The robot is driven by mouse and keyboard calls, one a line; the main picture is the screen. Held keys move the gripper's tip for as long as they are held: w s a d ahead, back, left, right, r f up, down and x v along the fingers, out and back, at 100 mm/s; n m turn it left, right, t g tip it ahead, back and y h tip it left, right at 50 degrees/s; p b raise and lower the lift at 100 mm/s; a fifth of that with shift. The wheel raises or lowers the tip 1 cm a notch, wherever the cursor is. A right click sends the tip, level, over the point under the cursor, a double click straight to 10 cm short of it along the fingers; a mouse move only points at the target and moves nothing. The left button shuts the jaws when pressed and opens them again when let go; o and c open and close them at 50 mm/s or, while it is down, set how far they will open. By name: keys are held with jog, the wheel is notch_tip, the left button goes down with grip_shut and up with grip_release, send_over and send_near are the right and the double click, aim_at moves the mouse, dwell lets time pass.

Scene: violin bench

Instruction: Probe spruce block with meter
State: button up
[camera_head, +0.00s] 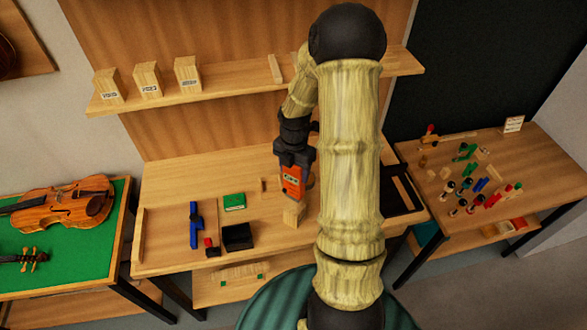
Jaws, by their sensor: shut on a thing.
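My gripper (294,162) points down over the middle bench and is shut on an orange meter (292,182) with a small pale display. A light wooden block (292,215) stands on the bench directly under the meter. The meter's lower end is at or just above the block's top; I cannot tell whether they touch. Three more light wooden blocks with labels, the left one (109,86), the middle one (148,80) and the right one (188,73), stand on the shelf. The labels are too small to read, so I cannot tell which block is spruce.
On the bench, a green box (234,202), a blue tool (194,225) and a black box (237,237) lie left of the block. My arm hides part of the bench's right side, where a black tray (402,195) shows. A violin (65,205) lies on the left green table.

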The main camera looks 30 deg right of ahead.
aim_at(294, 180)
jog(key=shift+s+f+b, duration=0.2)
jog(key=shift+f+b, duration=0.55)
jog(key=shift+f, duration=0.35)
jog(key=shift+w+a+f+b, duration=0.1)
jog(key=shift+a+f+b, duration=0.05)
jog(key=shift+f+b, duration=0.55)
jog(key=shift+f, duration=0.35)
dwell(1.4)
